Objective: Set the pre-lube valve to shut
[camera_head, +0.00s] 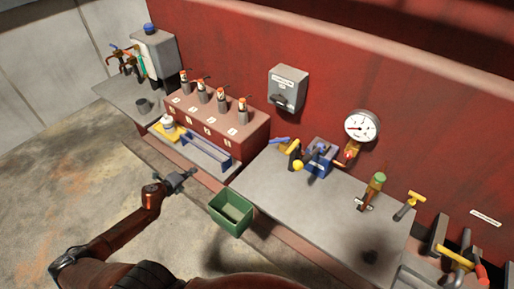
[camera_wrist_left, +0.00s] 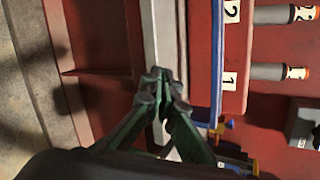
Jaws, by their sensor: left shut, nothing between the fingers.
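No readable label marks the pre-lube valve, so I cannot tell which fitting it is. On the grey bench, a blue valve block (camera_head: 320,157) has dark levers, with a yellow-and-black handle (camera_head: 294,150), a yellow knob (camera_head: 298,166) and a blue lever (camera_head: 279,140) to its left. A green-topped fitting (camera_head: 376,183) and a yellow T-handle (camera_head: 409,204) stand farther right. My left gripper (camera_head: 180,181) is shut and empty, in front of the lower shelf and left of the green bin. Its closed fingertips (camera_wrist_left: 163,88) show in the left wrist view. My right gripper is out of view.
A green bin (camera_head: 232,212) sits at the bench front (camera_head: 300,205). A round gauge (camera_head: 361,126) and a grey switch box (camera_head: 288,88) are on the red wall. The numbered red block (camera_head: 205,120) holds several tagged cylinders. Red-handled and yellow-handled levers (camera_head: 456,258) stand at far right.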

